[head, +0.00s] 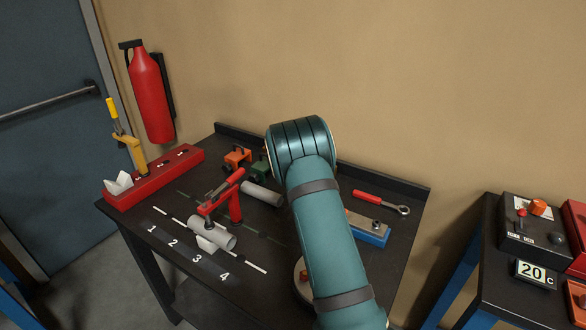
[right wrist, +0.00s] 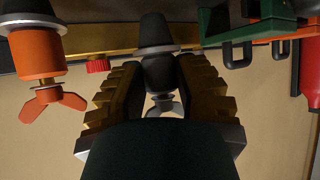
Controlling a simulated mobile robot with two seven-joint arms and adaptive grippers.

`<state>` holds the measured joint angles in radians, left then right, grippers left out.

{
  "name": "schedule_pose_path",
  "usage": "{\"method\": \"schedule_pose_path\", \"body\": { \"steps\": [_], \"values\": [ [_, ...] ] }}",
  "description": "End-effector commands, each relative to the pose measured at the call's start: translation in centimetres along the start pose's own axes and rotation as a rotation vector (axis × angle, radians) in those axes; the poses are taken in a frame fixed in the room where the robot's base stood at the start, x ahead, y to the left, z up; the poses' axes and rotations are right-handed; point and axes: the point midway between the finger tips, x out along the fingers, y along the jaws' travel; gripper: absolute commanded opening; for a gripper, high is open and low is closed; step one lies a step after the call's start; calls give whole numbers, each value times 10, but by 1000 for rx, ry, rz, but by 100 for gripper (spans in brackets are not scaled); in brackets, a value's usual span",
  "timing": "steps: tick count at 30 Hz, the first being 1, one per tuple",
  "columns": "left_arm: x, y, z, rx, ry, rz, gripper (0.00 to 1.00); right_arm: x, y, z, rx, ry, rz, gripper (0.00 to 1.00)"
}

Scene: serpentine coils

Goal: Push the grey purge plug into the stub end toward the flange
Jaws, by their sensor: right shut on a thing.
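In the right wrist view, the grey purge plug (right wrist: 159,74) has a dark tapered nose, a pale washer, a dark grey body and a wing nut. My right gripper (right wrist: 158,88) is shut on its body, with a ridged yellow-brown finger on each side. In the head view, my teal right arm hides this gripper and the plug. A pale pipe stub (head: 213,234) lies on the dark bench, with a red clamp (head: 220,198) over it. A second pale pipe piece (head: 262,194) lies behind it. I cannot make out a flange. My left gripper is in neither view.
An orange plug (right wrist: 38,55) with a wing nut is left of my gripper in the wrist view. Orange (head: 237,157) and green (head: 259,168) clamps, a red-handled ratchet (head: 382,202) and a blue block (head: 367,232) are on the bench. A red rack (head: 155,182) stands left. The numbered front strip is clear.

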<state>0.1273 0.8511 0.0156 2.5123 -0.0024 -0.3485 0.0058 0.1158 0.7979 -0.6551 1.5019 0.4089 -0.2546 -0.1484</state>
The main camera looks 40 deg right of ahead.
Motion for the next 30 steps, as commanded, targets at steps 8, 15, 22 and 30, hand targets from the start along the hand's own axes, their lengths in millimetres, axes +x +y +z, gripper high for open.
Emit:
{"method": "schedule_pose_path", "body": {
  "steps": [8, 15, 22, 30],
  "values": [
    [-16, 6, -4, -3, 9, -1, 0, -12, 0, -20, 0, 1, 0, 0],
    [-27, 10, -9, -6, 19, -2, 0, -21, 0, -35, 0, 1, 0, 0],
    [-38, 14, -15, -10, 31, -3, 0, -30, 0, -49, 0, 2, 0, 0],
    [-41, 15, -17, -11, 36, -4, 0, -32, 0, -53, 0, 1, 0, 0]
  ]
}}
